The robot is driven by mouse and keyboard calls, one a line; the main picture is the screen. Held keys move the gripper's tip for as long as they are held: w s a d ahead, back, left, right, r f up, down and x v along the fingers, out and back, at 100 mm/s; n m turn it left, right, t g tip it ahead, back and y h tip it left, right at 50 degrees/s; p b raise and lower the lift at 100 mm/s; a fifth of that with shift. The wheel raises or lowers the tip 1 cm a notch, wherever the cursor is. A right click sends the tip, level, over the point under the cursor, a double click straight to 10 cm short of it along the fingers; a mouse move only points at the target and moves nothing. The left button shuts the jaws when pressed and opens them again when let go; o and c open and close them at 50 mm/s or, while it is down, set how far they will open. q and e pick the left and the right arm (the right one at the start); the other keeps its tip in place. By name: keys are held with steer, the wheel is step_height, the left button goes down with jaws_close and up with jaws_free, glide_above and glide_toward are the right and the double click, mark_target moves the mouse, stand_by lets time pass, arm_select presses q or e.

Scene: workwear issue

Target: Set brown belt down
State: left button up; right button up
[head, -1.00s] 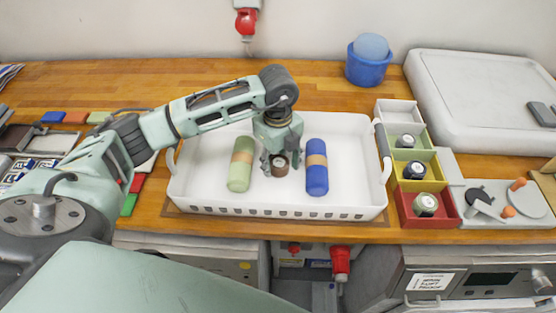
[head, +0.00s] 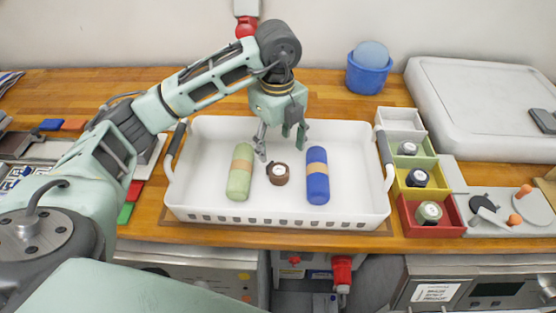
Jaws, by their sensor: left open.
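The brown belt (head: 278,180), rolled up with a pale round face on top, rests on the floor of the white tray (head: 275,219). It lies between a green roll with a tan band (head: 240,184) and a blue roll with a tan band (head: 317,186), apart from both. My left gripper (head: 281,150) is open and empty, above and just behind the belt, its fingers apart. My right gripper is out of view.
Right of the tray stand small bins: white (head: 402,118), green (head: 425,157), yellow (head: 402,184) and red (head: 448,217); the coloured ones hold rolled items. A blue bucket (head: 366,80) stands behind. The tray's back left floor is bare.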

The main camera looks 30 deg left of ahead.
arm_select(q)
steer(key=shift+r, duration=1.3)
